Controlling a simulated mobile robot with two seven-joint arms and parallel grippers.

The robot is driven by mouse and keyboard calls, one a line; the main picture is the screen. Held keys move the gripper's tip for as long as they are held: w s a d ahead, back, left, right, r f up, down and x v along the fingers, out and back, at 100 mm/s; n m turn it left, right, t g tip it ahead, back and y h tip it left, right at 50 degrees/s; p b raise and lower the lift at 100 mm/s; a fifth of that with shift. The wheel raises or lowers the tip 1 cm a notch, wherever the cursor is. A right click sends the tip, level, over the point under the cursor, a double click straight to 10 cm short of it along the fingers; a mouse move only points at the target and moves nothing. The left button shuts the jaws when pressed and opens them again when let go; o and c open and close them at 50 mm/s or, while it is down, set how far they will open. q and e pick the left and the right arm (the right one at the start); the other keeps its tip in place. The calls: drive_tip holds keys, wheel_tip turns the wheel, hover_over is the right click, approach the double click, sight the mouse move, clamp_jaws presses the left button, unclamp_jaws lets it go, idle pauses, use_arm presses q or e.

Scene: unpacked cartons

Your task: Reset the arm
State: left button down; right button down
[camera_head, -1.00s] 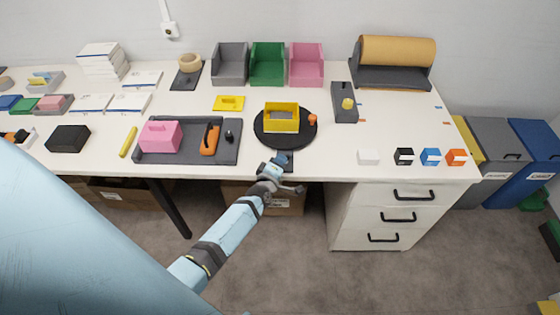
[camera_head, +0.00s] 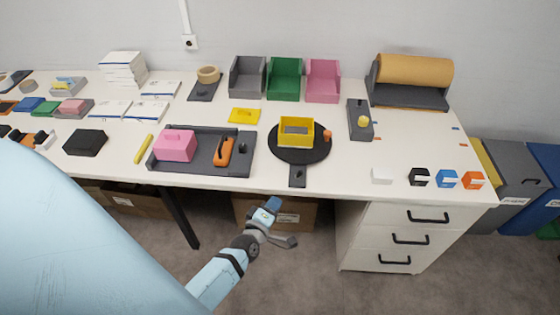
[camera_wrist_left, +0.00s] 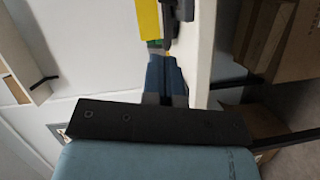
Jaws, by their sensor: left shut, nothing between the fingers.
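My left gripper (camera_head: 272,205) is in front of the table's front edge in the head view, below the round black turntable (camera_head: 318,151). Its blue fingers are shut and empty; they also show in the left wrist view (camera_wrist_left: 166,80). The light-blue left arm comes up from the bottom of the head view. A yellow open box (camera_head: 295,143) sits on the turntable, with a small orange knob (camera_head: 327,135) beside it. The turntable's dark tab (camera_head: 297,177) points to the front edge, apart from the gripper. My right gripper is not in view.
The white table (camera_head: 340,186) holds a dark tray (camera_head: 238,166) with a pink box, and several bins at the back. A white drawer cabinet (camera_head: 390,238) stands right of the gripper. A cardboard carton (camera_head: 245,210) is behind it, under the table. The floor in front is clear.

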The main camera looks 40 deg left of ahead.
use_arm(q)
drive_tip(key=shift+s, duration=0.2)
idle(0.4)
drive_tip(key=s+d+r+m+g+h+p, duration=0.2)
drive_tip(key=s+d+m, duration=0.4)
drive_tip(key=m, duration=0.4)
drive_tip(key=s+d+r+m+g+h+p, duration=0.1)
drive_tip(key=s+d+m+g+h+p, duration=0.1)
drive_tip(key=s+d+m, duration=0.4)
drive_tip(key=s+m+g+h, duration=0.1)
drive_tip(key=s+m+h, duration=0.1)
drive_tip(key=m, duration=0.2)
drive_tip(key=shift+d+r+g+p, duration=0.3)
drive_tip(key=shift+d+r+p, duration=0.05)
drive_tip(key=shift+p, duration=0.05)
drive_tip(key=shift+s, duration=0.1)
